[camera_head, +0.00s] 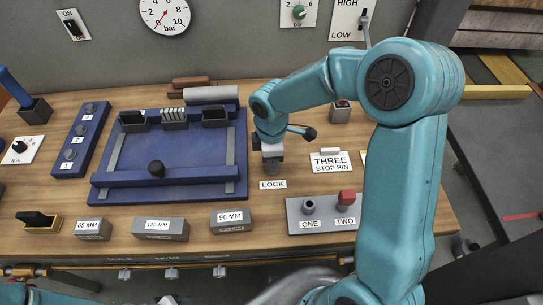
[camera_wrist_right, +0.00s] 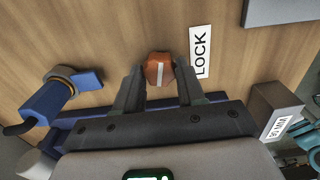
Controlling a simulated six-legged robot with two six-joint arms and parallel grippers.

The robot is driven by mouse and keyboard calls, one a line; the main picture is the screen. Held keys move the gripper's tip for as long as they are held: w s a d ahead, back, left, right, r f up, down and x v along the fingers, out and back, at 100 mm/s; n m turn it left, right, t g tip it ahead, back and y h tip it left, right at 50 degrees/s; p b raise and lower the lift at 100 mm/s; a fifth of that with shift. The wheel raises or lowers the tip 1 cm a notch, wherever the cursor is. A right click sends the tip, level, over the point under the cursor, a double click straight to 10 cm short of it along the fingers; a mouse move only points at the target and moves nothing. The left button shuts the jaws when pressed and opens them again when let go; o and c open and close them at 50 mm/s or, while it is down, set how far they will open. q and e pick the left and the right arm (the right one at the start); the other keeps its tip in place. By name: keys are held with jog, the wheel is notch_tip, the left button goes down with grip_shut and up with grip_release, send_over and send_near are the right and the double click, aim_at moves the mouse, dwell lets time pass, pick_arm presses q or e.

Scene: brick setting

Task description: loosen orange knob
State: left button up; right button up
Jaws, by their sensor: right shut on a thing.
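The orange knob (camera_wrist_right: 158,70) has a white line across its top and shows in the right wrist view beside the LOCK label (camera_wrist_right: 200,52). My right gripper (camera_wrist_right: 157,76) is shut on it, one finger on each side. In the head view my right gripper (camera_head: 272,168) points down at the bench just behind the LOCK label (camera_head: 272,184). There the gripper hides the knob. My left gripper does not show.
A blue fixture (camera_head: 175,160) with a black knob lies left of the right gripper. Grey blocks marked 65, 120 and 90 MM (camera_head: 231,220) stand in front. A grey ONE/TWO plate (camera_head: 322,226) and a THREE STOP PIN sign (camera_head: 331,163) are to the right.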

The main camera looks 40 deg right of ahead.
jog(key=shift+w+r+n, duration=0.1)
jog(key=shift+r+n, duration=0.05)
jog(key=shift+n, duration=0.85)
jog(key=o, duration=1.1)
jog(key=shift+c, duration=0.2)
notch_tip(320, 180, up, 16)
jog(key=shift+r+p, duration=0.15)
jog(key=shift+p, duration=0.3)
